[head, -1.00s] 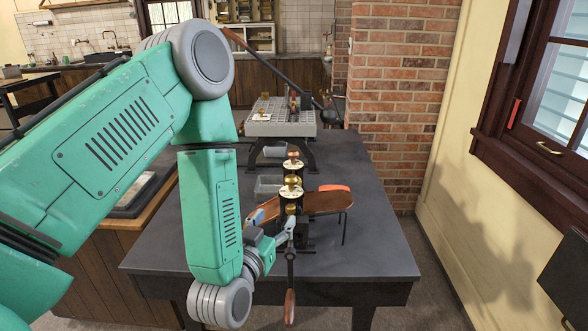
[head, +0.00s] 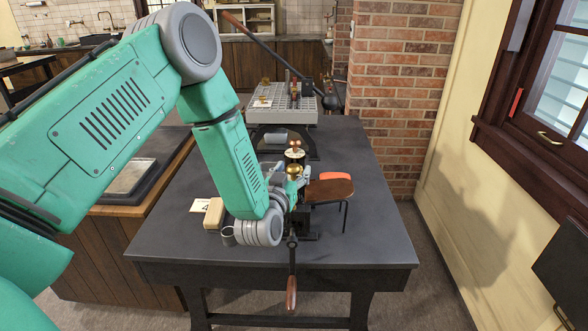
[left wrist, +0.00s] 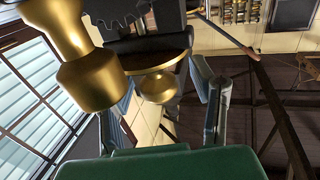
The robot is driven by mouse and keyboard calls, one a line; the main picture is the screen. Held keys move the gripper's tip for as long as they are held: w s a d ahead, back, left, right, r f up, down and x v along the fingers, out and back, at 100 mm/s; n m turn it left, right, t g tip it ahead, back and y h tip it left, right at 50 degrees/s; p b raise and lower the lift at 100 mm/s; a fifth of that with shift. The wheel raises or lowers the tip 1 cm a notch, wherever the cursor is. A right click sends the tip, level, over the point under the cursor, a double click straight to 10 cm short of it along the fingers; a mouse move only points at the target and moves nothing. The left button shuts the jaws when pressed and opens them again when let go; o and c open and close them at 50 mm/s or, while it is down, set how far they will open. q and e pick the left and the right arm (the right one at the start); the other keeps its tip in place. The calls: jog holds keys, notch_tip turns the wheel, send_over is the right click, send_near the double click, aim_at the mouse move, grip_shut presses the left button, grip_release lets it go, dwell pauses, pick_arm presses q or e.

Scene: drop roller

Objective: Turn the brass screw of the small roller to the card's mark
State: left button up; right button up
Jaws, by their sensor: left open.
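The small roller (head: 293,215) stands on the dark table, with a pale dial (head: 294,154) and brass screw parts (head: 294,169) on its upper part. My left gripper (head: 298,184) is at the front of the roller, just below the upper brass part, and hides much of its middle. In the left wrist view its two fingers (left wrist: 166,100) are spread apart, with a round brass knob (left wrist: 158,88) showing between them; contact cannot be told. A larger brass piece (left wrist: 92,80) is close on the left. A white card (head: 200,205) with a dark mark lies left of the roller.
A beige block (head: 214,213) and a small grey cup (head: 228,236) are beside my left wrist. The wooden-handled crank (head: 291,285) hangs at the table's front edge. A larger press (head: 282,105) stands behind.

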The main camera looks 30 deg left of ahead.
pick_arm(q)
jog(key=shift+w+a+f, duration=0.1)
jog(key=shift+a, duration=0.15)
jog(key=shift+d, duration=0.45)
grip_shut()
jog(key=shift+n+y+b, duration=0.3)
jog(key=shift+n+y, duration=0.1)
jog(key=shift+y, duration=0.2)
jog(key=shift+a+n+g+y, duration=0.1)
jog(key=shift+n+g+y, duration=0.4)
jog(key=shift+y, duration=0.3)
grip_release()
